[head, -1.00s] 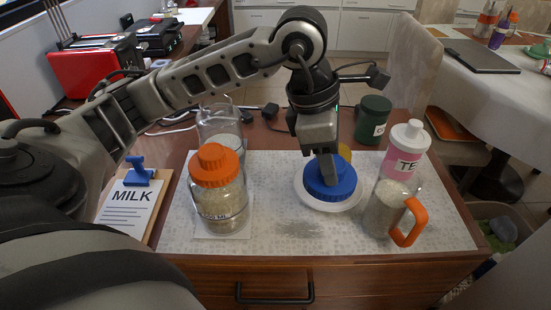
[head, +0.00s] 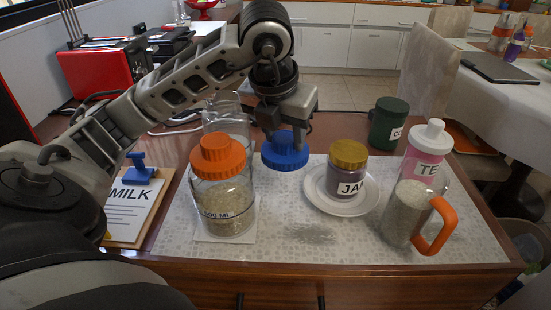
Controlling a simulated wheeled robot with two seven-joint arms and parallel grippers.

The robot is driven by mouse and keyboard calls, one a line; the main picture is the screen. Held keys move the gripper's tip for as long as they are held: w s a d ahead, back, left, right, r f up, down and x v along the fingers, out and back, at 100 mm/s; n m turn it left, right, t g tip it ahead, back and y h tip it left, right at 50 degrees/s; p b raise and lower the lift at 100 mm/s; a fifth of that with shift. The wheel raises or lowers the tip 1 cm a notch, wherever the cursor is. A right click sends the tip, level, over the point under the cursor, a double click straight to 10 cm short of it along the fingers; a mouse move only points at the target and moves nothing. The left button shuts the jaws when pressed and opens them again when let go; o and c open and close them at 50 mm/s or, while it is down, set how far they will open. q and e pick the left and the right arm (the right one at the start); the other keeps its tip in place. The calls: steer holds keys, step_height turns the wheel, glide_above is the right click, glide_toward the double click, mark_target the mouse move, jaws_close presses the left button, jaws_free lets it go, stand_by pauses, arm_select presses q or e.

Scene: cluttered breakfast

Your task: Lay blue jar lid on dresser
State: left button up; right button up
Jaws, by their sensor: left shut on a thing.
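The blue jar lid (head: 284,155) is held by my left gripper (head: 285,134), which is shut on it. The lid is raised above the dresser, between the orange-lidded jar and the jam jar, and behind them it overlaps the patterned mat's far edge in the picture. The wooden dresser (head: 215,272) has a pale patterned mat (head: 300,215) on top. My right gripper is not in view.
An orange-lidded jar (head: 222,195) stands left of the lid, with a clear jar (head: 226,118) behind. The jam jar (head: 347,170) stands on a white plate (head: 315,199). A tea bottle (head: 427,150), an orange-handled jug (head: 405,215) and a green canister (head: 388,124) stand right. The mat's front middle is clear.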

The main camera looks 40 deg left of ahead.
arm_select(q)
steer(key=a, duration=0.1)
steer(key=w+a+f, duration=0.2)
steer(key=a, duration=0.1)
steer(key=shift+w+f, duration=0.1)
steer(key=shift+w, duration=0.05)
steer(key=a+f, duration=0.1)
steer(key=w+a+f, duration=0.1)
steer(key=f, duration=0.1)
steer(key=w+a+f+b, duration=0.1)
steer(key=f, duration=0.1)
steer(key=shift+w+a+f, duration=0.15)
steer(key=shift+w, duration=0.1)
steer(key=shift+a+f, duration=0.1)
steer(key=shift+f, duration=1.55)
steer(key=shift+f+b, duration=0.1)
steer(key=shift+b, duration=0.25)
steer(key=o, duration=1.1)
